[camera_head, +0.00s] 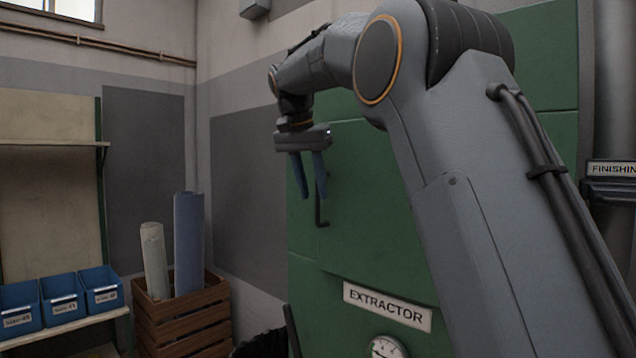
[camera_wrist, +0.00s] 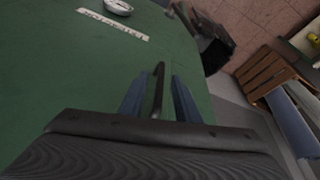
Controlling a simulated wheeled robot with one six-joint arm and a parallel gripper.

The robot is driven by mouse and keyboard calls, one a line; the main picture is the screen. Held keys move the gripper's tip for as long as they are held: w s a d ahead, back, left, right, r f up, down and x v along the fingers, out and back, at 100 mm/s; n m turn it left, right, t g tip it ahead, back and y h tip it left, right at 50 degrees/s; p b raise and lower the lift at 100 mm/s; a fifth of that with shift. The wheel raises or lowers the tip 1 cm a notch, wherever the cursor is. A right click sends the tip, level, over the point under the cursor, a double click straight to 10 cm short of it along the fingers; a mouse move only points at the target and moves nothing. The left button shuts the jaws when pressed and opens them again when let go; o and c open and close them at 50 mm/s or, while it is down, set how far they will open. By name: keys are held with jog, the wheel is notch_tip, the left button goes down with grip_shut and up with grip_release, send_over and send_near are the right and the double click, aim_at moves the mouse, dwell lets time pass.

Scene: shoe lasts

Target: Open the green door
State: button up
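The green door (camera_head: 375,225) is a panel on the front of the green extractor cabinet and looks closed. A dark bar handle (camera_head: 320,210) stands on its left part, its upper portion hidden behind a finger in the head view. My gripper (camera_head: 312,194) points down in front of the door, its two blue fingers apart. In the wrist view the handle (camera_wrist: 158,85) shows between the two fingers, with visible gaps on both sides. The door (camera_wrist: 60,75) fills the left of that view.
An EXTRACTOR label (camera_head: 387,306) and a round gauge (camera_head: 386,347) sit below the door. A wooden crate (camera_head: 182,320) with upright rolls stands at the left, beside a shelf with blue bins (camera_head: 62,297). A dark object (camera_wrist: 215,45) is near the cabinet base.

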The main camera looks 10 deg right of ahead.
notch_tip(320, 180, up, 5)
jog(key=m, duration=0.1)
jog(key=p, duration=0.3)
send_over(318, 220)
jog(key=shift+w+f, duration=0.2)
jog(key=shift+f, duration=1.6)
jog(key=shift+w+f, duration=0.15)
jog(key=shift+f, duration=1.6)
grip_shut()
